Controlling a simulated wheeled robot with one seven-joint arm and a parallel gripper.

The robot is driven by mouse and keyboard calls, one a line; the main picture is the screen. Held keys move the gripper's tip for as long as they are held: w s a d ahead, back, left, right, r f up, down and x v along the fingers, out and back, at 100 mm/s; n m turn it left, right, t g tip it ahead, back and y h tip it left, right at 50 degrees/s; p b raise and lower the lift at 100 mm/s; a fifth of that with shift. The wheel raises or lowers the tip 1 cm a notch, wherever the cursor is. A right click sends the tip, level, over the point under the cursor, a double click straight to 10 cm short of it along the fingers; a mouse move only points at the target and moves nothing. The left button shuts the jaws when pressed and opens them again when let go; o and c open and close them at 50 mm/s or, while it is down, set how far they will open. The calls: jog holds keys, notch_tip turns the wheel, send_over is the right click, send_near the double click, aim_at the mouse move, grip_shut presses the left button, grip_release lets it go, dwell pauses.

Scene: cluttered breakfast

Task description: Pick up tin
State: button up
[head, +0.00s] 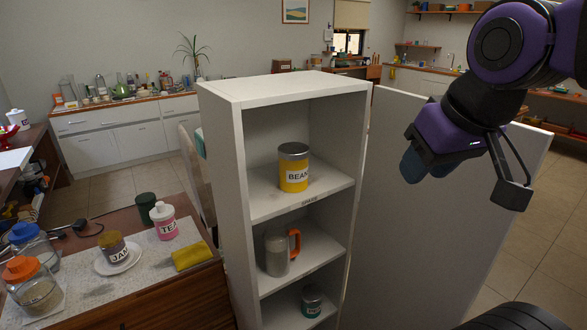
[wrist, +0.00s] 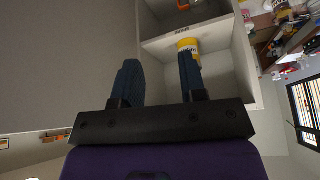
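A yellow tin with a grey lid and a label reading "BEAN" (head: 294,168) stands upright on the upper shelf of a white shelf unit (head: 222,150). In the wrist view the yellow tin (wrist: 187,43) shows beyond the right finger, which hides its lower part. A smaller teal tin (head: 312,301) stands on a lower shelf. My gripper (head: 412,166) is to the right of the shelf unit, apart from both tins. In the wrist view my gripper (wrist: 160,78) has its two dark fingers spread, with nothing between them.
A grey jug with an orange handle (head: 278,251) stands on the middle shelf. A tall light panel (head: 430,230) stands right of the unit. A table (head: 150,290) at left holds jars, a pink bottle (head: 164,222) and a yellow cloth (head: 191,256).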

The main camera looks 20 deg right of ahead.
jog(key=o, duration=0.7)
jog(key=shift+w+d, duration=0.2)
jog(key=shift+w, duration=0.15)
jog(key=shift+c, duration=0.2)
jog(key=o, duration=0.5)
jog(key=w+d+t+h, duration=0.1)
jog(key=w+d+h, duration=0.1)
jog(key=w, duration=0.5)
jog(key=shift+w+r+m+t, duration=0.3)
jog(key=shift+w+m+t, duration=0.05)
jog(key=shift+m+t, duration=0.05)
jog(key=n+t+y, duration=0.3)
jog(key=n+y, duration=0.1)
jog(key=y, duration=0.1)
send_near(295, 148)
jog(key=w+a+f, duration=0.1)
jog(key=w+f, duration=0.1)
jog(key=shift+x, duration=3.8)
